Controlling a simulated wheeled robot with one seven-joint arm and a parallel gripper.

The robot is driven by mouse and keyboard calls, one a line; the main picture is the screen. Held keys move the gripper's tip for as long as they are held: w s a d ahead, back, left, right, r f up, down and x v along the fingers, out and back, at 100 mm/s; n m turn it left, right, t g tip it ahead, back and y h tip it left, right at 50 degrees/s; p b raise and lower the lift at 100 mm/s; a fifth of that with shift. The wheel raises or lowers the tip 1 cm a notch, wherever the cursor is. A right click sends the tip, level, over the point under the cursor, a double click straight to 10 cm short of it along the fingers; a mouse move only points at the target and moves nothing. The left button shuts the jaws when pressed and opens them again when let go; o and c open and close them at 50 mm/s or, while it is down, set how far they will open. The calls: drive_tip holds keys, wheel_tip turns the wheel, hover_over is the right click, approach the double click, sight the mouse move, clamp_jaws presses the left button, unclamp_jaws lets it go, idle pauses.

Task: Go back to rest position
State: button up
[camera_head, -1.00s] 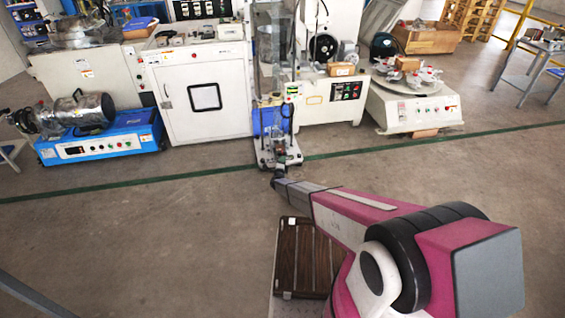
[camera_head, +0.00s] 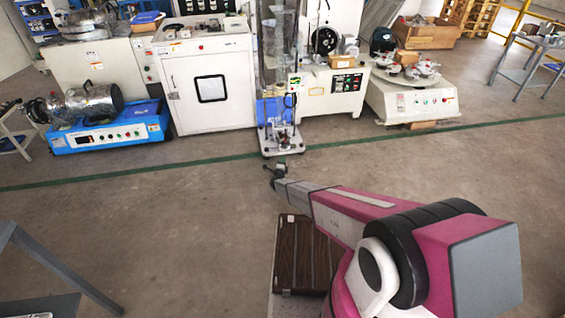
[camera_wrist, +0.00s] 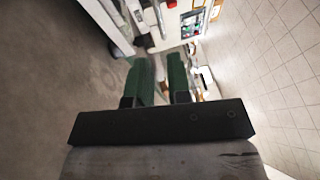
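My gripper (camera_head: 279,172) is at the end of my arm, stretched forward over the floor in the head view, just short of the green floor line. In the wrist view my gripper (camera_wrist: 158,75) shows two green fingers standing apart with a gap between them. Nothing is held in the gap; the floor and blurred machines show beyond it. The fingertips are small in the head view.
A white cabinet (camera_head: 205,90), a blue machine (camera_head: 105,132) and a round-topped machine (camera_head: 411,100) line the back. A grey table (camera_head: 40,270) is at the lower left. Open floor (camera_head: 150,215) lies between.

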drive_tip(key=s+d+r+n+g+y, duration=0.2)
drive_tip(key=s+d+r+n+g, duration=0.15)
drive_tip(key=r, duration=0.45)
drive_tip(key=s+d+r+n+g+y, duration=0.1)
drive_tip(key=s+d+r+n+g, duration=0.2)
drive_tip(key=r, duration=0.4)
drive_tip(key=s+d+r+n+g+y, duration=0.15)
drive_tip(key=s+d+r+n, duration=0.25)
drive_tip(key=r, duration=0.4)
drive_tip(key=s+d+r+n+g, duration=0.3)
drive_tip(key=s+r, duration=0.4)
drive_tip(key=s, duration=0.5)
drive_tip(key=s+d+r+n+g+h, duration=0.1)
drive_tip(key=s+d+r+n+g, duration=0.2)
drive_tip(key=s+d+r, duration=0.5)
drive_tip(key=s+d+r+n+g+h, duration=0.1)
drive_tip(key=s+d+r+n+g, duration=0.3)
drive_tip(key=s, duration=1.4)
wheel_tip(320, 180, up, 3)
drive_tip(key=shift+s+d+r+g, duration=0.2)
drive_tip(key=shift+d+g, duration=0.6)
drive_tip(key=shift+d, duration=0.4)
